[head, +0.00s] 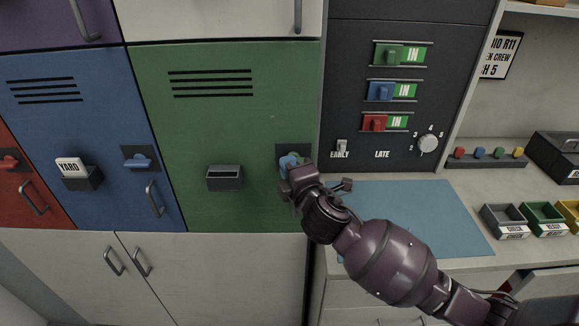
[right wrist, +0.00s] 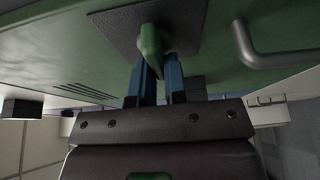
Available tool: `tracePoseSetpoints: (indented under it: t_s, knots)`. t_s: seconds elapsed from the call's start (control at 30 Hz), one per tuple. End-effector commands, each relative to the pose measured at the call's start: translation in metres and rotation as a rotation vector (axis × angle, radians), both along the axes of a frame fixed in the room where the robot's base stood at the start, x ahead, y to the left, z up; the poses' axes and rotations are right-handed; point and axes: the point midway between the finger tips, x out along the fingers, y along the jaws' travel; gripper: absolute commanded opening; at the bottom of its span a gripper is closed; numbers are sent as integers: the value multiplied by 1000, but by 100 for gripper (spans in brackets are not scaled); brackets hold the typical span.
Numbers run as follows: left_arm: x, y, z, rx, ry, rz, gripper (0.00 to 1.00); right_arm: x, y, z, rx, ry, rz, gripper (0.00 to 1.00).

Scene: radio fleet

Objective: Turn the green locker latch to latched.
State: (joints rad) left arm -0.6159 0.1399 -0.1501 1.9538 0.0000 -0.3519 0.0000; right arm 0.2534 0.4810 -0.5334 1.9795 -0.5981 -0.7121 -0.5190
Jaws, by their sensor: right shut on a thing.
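The green locker door (head: 235,120) is at the middle left of the head view, closed. Its latch plate (head: 281,151) is at the door's right edge, mostly covered by my right gripper (head: 290,162). In the right wrist view the green latch handle (right wrist: 150,42) stands out from its dark plate (right wrist: 115,22), between the blue fingers of my right gripper (right wrist: 159,78). The gripper is shut on this handle. I cannot tell which way the latch is turned. My left gripper is not in view.
A grey bar handle (right wrist: 242,45) is close to the gripper in the right wrist view. An empty dark holder (head: 224,178) is on the green door. The dark switch panel (head: 345,75) is to the right, above a counter with a blue mat (head: 430,215).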

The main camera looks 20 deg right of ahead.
Motion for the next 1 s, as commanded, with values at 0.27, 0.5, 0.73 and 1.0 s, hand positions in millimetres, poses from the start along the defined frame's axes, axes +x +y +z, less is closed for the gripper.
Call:
tracePoseSetpoints:
  t_s: [0.27,0.5,0.73,1.0]
  knots:
    - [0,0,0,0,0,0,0,0,0,0,-6,0,-1,0]
    - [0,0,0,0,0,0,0,0,0,0,-4,1,-1,38]
    - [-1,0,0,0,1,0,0,0,0,0,-3,0,-1,38]
    - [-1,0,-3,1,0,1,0,-23,-3,-1,-2,1,-1,38]
